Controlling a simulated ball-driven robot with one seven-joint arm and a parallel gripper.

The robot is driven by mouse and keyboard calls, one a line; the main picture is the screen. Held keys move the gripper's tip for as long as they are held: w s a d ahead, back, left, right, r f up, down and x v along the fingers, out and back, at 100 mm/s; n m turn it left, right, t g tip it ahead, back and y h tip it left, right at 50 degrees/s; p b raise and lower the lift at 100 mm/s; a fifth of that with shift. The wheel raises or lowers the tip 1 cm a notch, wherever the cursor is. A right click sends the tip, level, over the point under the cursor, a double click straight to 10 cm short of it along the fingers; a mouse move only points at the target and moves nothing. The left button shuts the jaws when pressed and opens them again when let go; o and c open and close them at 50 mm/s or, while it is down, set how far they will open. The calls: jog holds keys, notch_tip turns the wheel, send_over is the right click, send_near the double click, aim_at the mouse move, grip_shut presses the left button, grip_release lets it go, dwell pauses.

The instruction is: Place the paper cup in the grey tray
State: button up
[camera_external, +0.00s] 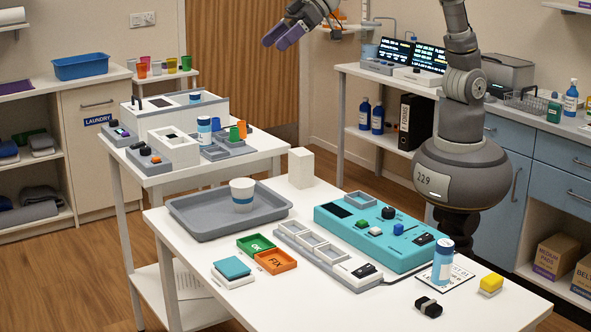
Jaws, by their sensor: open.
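My gripper (276,40) has purple fingers and is raised high at the top of the view, well above and apart from the cup. It is open and holds nothing that I can see.
A teal panel (380,233) with knobs and a grey compartment strip (312,245) lie right of the tray. A green tray (256,245) and an orange tray (275,262) lie in front. A white block (301,168) stands behind. A blue-and-white can (443,260) stands at the right.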

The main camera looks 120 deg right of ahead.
jog(key=s+a+r+n+t, duration=0.1)
jog(key=s+a+r, duration=0.2)
jog(key=s+r, duration=0.3)
jog(key=s+a+r+n+t+y, duration=0.1)
jog(key=s+r, duration=0.5)
jog(key=r, duration=0.8)
jog(key=s+a+r+n+t, duration=0.1)
jog(key=s+a+r+t, duration=0.2)
jog(key=r, duration=0.7)
jog(key=s+a, duration=0.2)
jog(key=s, duration=0.2)
jog(key=shift+y, duration=0.4)
jog(key=shift+o, duration=0.2)
jog(key=shift+f+b, duration=0.4)
jog(key=shift+r, duration=0.15)
